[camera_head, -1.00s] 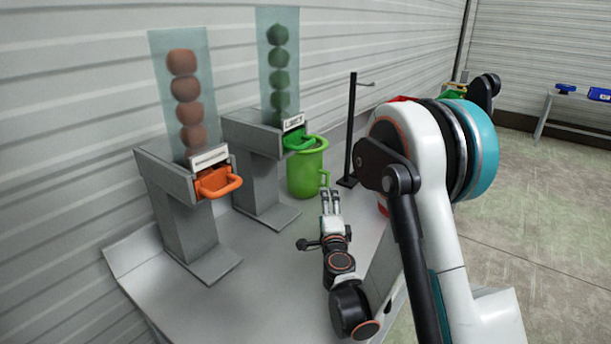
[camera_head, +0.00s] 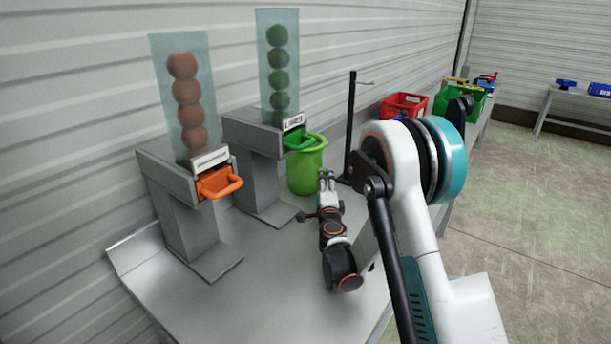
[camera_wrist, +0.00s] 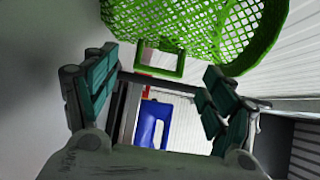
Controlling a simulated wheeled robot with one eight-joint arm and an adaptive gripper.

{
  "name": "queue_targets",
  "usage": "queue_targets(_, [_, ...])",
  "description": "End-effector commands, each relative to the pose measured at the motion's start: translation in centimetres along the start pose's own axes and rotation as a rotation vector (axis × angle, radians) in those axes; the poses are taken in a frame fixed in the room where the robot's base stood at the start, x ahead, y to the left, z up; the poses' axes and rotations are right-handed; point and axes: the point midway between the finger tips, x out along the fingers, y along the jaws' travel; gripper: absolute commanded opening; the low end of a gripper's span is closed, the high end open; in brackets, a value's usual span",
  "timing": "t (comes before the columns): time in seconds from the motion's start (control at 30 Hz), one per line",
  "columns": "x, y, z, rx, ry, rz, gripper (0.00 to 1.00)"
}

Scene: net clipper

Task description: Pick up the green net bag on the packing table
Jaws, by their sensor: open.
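The green net bag (camera_head: 304,172) stands upright on the grey packing table (camera_head: 255,288), below the green-handled dispenser. In the wrist view the bag (camera_wrist: 205,28) fills the top, with open green mesh and a square loop handle (camera_wrist: 161,72) hanging on its near side. My gripper (camera_head: 326,174) is just right of the bag in the head view. In the wrist view my gripper (camera_wrist: 160,65) is open, its two fingers on either side of the loop handle. I see no contact with the handle. In the head view the gripper hides the handle.
An orange-handled dispenser (camera_head: 185,215) and a green-handled dispenser (camera_head: 258,175) stand along the wall. A black post (camera_head: 351,125) rises right of the bag. A red crate (camera_head: 404,106) and a green crate (camera_head: 467,103) sit farther back. The table's front is clear.

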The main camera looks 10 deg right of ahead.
Motion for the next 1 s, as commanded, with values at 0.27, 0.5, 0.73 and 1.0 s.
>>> queue_targets(0.27, [3.0,0.1,0.1,0.0,0.0,0.0,0.77])
queue_targets(0.5, [3.0,0.0,0.1,0.0,0.0,0.0,0.74])
queue_targets(0.73, [3.0,0.0,0.1,0.0,0.0,0.0,0.37])
queue_targets(1.0, [3.0,0.0,0.1,0.0,0.0,0.0,0.37])
